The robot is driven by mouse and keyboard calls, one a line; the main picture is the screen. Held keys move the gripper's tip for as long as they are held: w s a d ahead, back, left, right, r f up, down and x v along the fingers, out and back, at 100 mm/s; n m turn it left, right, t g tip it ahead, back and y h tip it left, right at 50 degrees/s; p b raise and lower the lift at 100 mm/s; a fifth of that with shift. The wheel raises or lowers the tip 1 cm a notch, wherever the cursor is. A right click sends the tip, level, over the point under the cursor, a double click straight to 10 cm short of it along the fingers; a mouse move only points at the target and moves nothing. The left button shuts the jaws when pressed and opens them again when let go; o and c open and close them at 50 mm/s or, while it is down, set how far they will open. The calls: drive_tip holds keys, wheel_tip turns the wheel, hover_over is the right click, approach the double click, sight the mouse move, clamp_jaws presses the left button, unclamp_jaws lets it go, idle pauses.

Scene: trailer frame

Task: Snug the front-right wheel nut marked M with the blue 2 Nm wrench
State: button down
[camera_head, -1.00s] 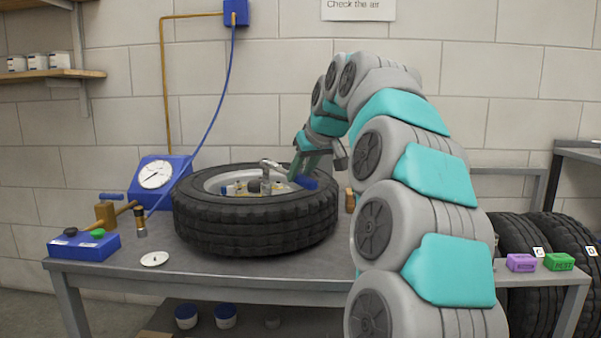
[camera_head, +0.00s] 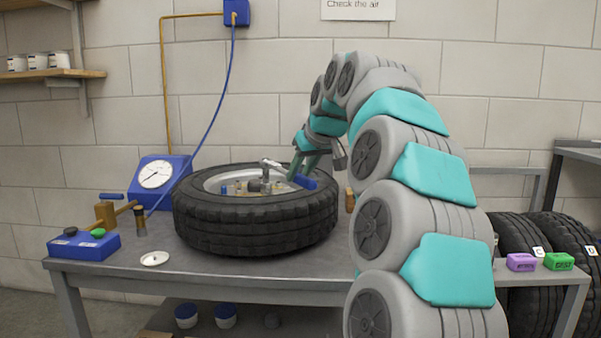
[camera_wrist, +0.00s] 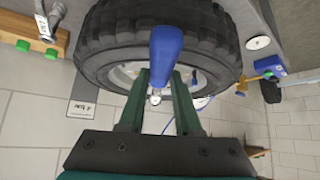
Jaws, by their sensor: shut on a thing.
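The blue-handled wrench (camera_head: 304,181) lies across the top of the wheel. My gripper (camera_head: 303,168) is shut on its blue handle, which also shows between the fingers in the wrist view (camera_wrist: 166,52). The wrench's metal head (camera_head: 270,163) is over the hub area, left of my gripper. The wheel (camera_head: 254,222) lies flat on the bench, and its tyre also fills the top of the wrist view (camera_wrist: 112,42). Small nuts and coloured parts show inside the rim. Their letters are too small to read, so I cannot tell which nut is M or whether the head sits on it.
A gauge box (camera_head: 157,178), a blue tray (camera_head: 85,245) and a white disc (camera_head: 155,259) are left of the wheel on the bench (camera_head: 240,275). Purple (camera_head: 521,262) and green (camera_head: 559,262) blocks sit at the right end. Spare tyres (camera_head: 520,300) stand behind there.

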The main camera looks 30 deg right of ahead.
drive_tip(key=a, duration=0.1)
drive_tip(key=a+m+h+b, duration=0.1)
drive_tip(key=a, duration=0.1)
drive_tip(key=shift+w+a+m, duration=0.15)
drive_tip(key=shift+w+m, duration=0.05)
drive_tip(key=shift+m, duration=0.1)
drive_tip(key=shift+a, duration=0.1)
drive_tip(key=shift+w+a+m+g+h, duration=0.15)
drive_tip(key=shift+a+m+h, duration=0.15)
drive_tip(key=shift+a, duration=0.2)
drive_tip(key=shift+w+a+m+g+h, duration=0.1)
drive_tip(key=shift+w+a+m+h, duration=0.15)
drive_tip(key=shift+a, duration=0.25)
drive_tip(key=shift+w+a+m+g+h, duration=0.1)
drive_tip(key=shift+a+m+h, duration=0.05)
drive_tip(key=shift+a+m, duration=0.3)
drive_tip(key=shift+a, duration=0.1)
drive_tip(key=shift+w+a+m+h, duration=0.3)
drive_tip(key=shift+w+a+m, duration=0.1)
drive_tip(key=shift+a, duration=0.35)
drive_tip(key=shift+w+a+m+h, duration=0.3)
drive_tip(key=shift+a+m, duration=0.1)
drive_tip(key=shift+a, duration=0.35)
